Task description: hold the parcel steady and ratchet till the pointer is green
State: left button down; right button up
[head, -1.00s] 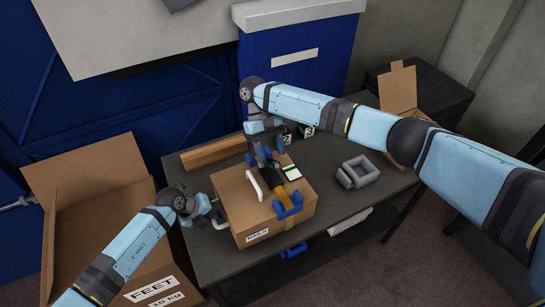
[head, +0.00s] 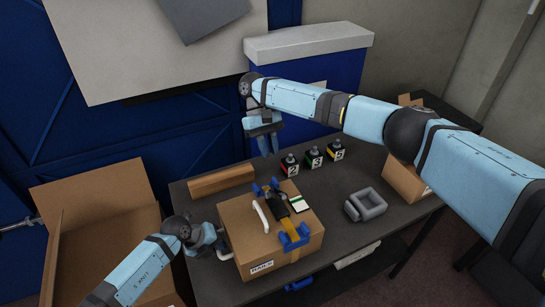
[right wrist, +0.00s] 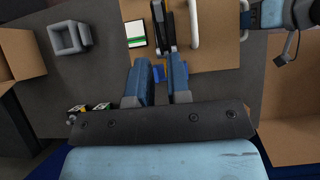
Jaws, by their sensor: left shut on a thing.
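The cardboard parcel (head: 240,222) sits on the table with a yellow strap (head: 293,252) over it. A black ratchet lever (head: 279,207) and blue fittings (head: 293,237) are on its top. A white card (head: 299,204) with a green strip lies beside the ratchet; it also shows in the right wrist view (right wrist: 136,33). I cannot make out a pointer on it. My left gripper (head: 218,244) is shut at the parcel's left side, by a pale handle (head: 225,254). My right gripper (head: 268,145) is open and empty, behind and above the parcel; its fingers (right wrist: 161,83) are apart.
A brown bar (head: 221,180) lies at back left. A grey holder (head: 366,206) is on the right, with an open carton (head: 403,183) beyond. A large open box (head: 100,225) stands left.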

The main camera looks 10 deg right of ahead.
jog(key=shift+s, duration=0.3)
grip_shut()
notch_tip(320, 180, up, 6)
jog(key=t+y, duration=0.1)
jog(key=t, duration=0.6)
send_over(281, 193)
jog(key=w, duration=0.3)
jog(key=f, duration=1)
jog(key=shift+s+a, duration=0.15)
jog(key=shift+a, duration=0.05)
jog(key=shift+s+d+f, duration=0.15)
jog(key=shift+s+f, duration=0.65)
jog(key=shift+f, duration=0.2)
jog(key=shift+s+f, duration=0.35)
jog(key=shift+f, duration=0.15)
jog(key=shift+s, duration=0.1)
